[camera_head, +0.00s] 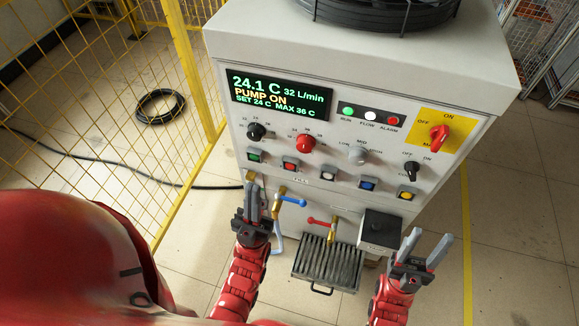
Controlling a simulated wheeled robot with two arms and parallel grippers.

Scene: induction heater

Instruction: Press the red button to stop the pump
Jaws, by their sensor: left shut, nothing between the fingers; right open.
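The red button (291,165) is in the lower row of the white cabinet's front panel (330,125), between a green button (255,156) and a white button (328,174). The display (282,93) reads "PUMP ON". My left gripper (253,188) is shut and empty, pointing up, with its tips below the green button and to the lower left of the red one. I cannot tell how far the tips are from the panel. My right gripper (428,238) is open and empty at the cabinet's lower right.
A blue button (367,184) and a yellow button (407,194) continue the row. Knobs sit above, including a red knob (305,142) and a red switch (439,137). A blue-handled valve (291,200), a red-handled valve (322,222) and a drip tray (327,265) lie below. A yellow fence (160,115) stands left.

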